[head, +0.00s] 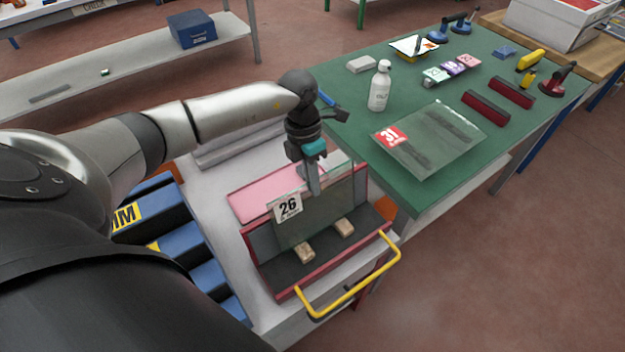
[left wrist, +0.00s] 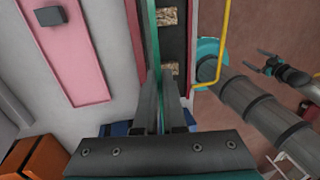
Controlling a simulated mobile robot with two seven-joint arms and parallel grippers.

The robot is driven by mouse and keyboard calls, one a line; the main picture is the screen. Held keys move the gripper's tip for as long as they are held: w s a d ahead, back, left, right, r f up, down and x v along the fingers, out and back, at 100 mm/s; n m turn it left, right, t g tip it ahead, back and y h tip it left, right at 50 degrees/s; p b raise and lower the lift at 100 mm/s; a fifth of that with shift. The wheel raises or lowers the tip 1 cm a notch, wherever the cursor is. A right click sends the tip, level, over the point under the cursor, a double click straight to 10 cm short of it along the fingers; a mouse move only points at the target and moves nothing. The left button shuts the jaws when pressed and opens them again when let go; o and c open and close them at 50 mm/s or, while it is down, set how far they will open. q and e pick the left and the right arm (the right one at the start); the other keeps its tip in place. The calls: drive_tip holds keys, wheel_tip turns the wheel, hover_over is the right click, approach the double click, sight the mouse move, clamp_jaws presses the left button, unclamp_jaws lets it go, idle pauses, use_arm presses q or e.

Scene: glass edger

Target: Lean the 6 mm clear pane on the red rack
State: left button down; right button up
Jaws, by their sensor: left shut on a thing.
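A clear pane (head: 335,205) with a white "26" label (head: 288,207) stands nearly upright at the red rack (head: 252,270). The rack has a dark ledge with two tan blocks (head: 304,252) (head: 344,227). The pane's lower edge is near the blocks; I cannot tell whether it touches them. My left gripper (head: 313,185) is shut on the pane's upper edge. In the left wrist view, the fingers (left wrist: 165,105) pinch the pane, seen edge-on as a green strip (left wrist: 151,40). My right gripper (left wrist: 264,62) shows small in the left wrist view, its fingers apart and empty.
A yellow handle (head: 365,280) sticks out in front of the rack. A pink pad (head: 250,203) lies behind it and blue stepped blocks (head: 190,240) stand left. The green table (head: 350,110) holds a pane labelled "31" (head: 440,140), a white bottle (head: 379,88) and several tools.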

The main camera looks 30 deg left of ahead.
use_arm(q)
drive_tip(key=c, duration=0.9)
unclamp_jaws()
drive_tip(key=v, duration=1.5)
drive_tip(key=shift+r+p, duration=0.15)
drive_tip(key=shift+p, duration=0.15)
